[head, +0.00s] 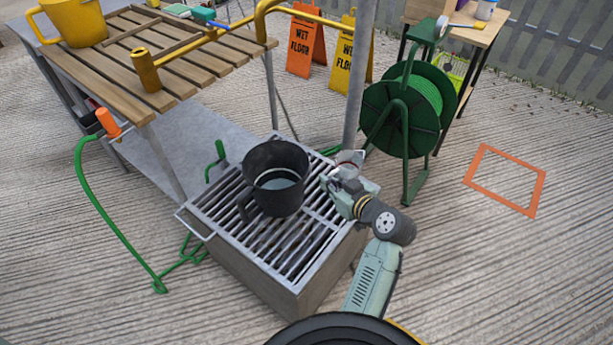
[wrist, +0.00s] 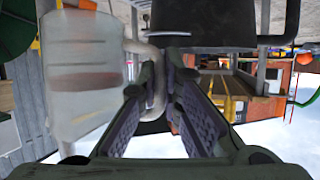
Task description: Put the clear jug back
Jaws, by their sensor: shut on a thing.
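The clear jug (wrist: 85,75) is see-through and whitish, with a loop handle, and fills the left of the wrist view. My gripper (wrist: 160,95) is shut on its handle, which passes between the fingers. In the head view the clear jug (head: 350,157) shows only partly, small and pale, just above my gripper (head: 338,182). Both are at the right edge of the grated stand, just right of a large black jug (head: 262,160). I cannot tell whether the clear jug touches anything below it.
The black jug stands on the metal grate (head: 235,205). A grey pole (head: 360,75) and a green hose reel (head: 405,110) stand close behind my gripper. A slatted table (head: 120,60) holds a yellow jug (head: 75,22). An orange rectangle outline (head: 482,150) lies on open floor at right.

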